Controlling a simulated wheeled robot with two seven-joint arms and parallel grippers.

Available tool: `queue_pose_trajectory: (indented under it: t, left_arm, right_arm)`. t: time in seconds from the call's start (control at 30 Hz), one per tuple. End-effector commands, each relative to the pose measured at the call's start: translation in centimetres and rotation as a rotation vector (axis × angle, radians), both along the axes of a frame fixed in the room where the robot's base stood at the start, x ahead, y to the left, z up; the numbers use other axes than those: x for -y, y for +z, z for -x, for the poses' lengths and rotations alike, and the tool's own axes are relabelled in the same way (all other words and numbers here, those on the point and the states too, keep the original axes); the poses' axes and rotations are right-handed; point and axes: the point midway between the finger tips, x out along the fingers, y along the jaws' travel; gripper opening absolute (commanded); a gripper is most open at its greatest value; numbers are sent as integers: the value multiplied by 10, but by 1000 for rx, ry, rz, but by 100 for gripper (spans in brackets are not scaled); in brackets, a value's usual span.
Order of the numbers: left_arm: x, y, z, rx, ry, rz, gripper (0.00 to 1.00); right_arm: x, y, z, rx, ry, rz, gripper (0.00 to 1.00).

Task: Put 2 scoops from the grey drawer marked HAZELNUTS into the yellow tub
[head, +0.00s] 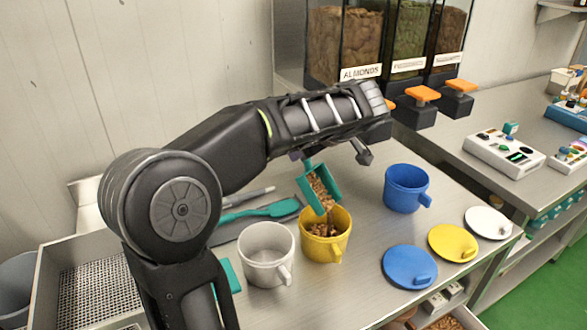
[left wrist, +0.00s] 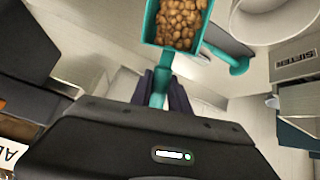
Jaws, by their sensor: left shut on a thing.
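My left gripper (head: 303,156) is shut on the handle of a teal scoop (head: 318,189); the arm partly hides the grip in the head view. The scoop holds brown nuts and hangs tilted over the yellow tub (head: 326,248), its lip close to the rim. The left wrist view shows the gripper (left wrist: 162,88) on the handle and the scoop (left wrist: 152,22) full of nuts. Brown nuts lie inside the yellow tub. An open drawer with brown pieces (head: 446,323) shows at the bottom edge; its label cannot be read. My right gripper is not in view.
A white tub (head: 266,262) stands left of the yellow tub, a blue tub (head: 406,187) to its right. Blue (head: 409,267), yellow (head: 452,242) and white (head: 488,222) lids lie at right. A teal spatula (head: 262,210) lies behind. Dispensers, one marked ALMONDS (head: 361,72), stand at the back.

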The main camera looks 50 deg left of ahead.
Motion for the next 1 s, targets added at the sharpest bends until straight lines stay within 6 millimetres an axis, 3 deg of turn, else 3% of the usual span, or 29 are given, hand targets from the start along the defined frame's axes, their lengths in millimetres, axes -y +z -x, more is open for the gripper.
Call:
queue_pose_trajectory:
  t: [0.1, 0.13, 0.27, 0.5, 1.0]
  left_arm:
    - [11, 1, -2, -6, -2, -85, 0]
    - [14, 13, -2, -16, -2, -110, 0]
    - [23, 27, -3, -26, 0, -198, 0]
    - [30, 30, -3, -33, 3, -258, 0]
    - [33, 26, -3, -32, 2, -285, 0]
  right_arm:
    - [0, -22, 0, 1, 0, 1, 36]
    - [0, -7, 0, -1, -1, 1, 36]
    - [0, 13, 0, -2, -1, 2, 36]
    - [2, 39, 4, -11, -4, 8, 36]
    - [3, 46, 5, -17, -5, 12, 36]
